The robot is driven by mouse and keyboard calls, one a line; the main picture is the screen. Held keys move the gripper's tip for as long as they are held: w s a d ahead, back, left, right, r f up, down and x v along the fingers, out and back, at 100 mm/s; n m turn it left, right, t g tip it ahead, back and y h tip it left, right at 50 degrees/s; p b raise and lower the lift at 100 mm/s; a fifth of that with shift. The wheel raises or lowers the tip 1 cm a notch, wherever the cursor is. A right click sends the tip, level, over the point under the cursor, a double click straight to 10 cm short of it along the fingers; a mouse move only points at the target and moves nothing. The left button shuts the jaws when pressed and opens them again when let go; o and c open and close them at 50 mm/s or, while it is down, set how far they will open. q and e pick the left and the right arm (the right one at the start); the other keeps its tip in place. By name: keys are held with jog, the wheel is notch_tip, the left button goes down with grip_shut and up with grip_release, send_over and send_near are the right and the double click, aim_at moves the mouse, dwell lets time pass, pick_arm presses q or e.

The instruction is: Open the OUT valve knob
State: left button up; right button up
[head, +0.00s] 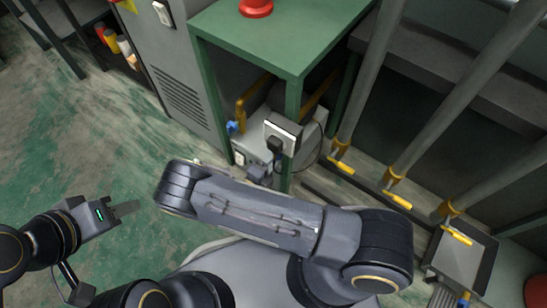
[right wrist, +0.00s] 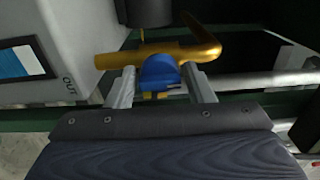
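The blue OUT valve knob (right wrist: 158,72) sits on a yellow pipe (right wrist: 205,52) in the right wrist view. The OUT lettering is on the white machine wall to its left. My right gripper (right wrist: 160,88) is open, with one finger on each side of the knob. Small gaps show between the knob and the fingers. In the head view a blue knob (head: 232,127) shows beside the white-grey machine (head: 310,130); I cannot tell if it is the same one. My left gripper (head: 128,209) is over the floor at the left, empty; its fingers are seen edge-on.
The machine stands beneath a green table (head: 290,35), whose front leg is close to it. A grey cabinet (head: 180,75) stands to the left. Thick grey pipes with yellow handles (head: 397,200) rise at the right. Floor at the left is clear.

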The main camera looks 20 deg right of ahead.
jog(key=c, duration=0.7)
jog(key=shift+m, duration=0.4)
jog(key=m, duration=0.2)
jog(key=shift+m, duration=0.3)
jog(key=shift+m+b, duration=0.35)
jog(key=shift+m, duration=1.55)
jog(key=o, duration=1)
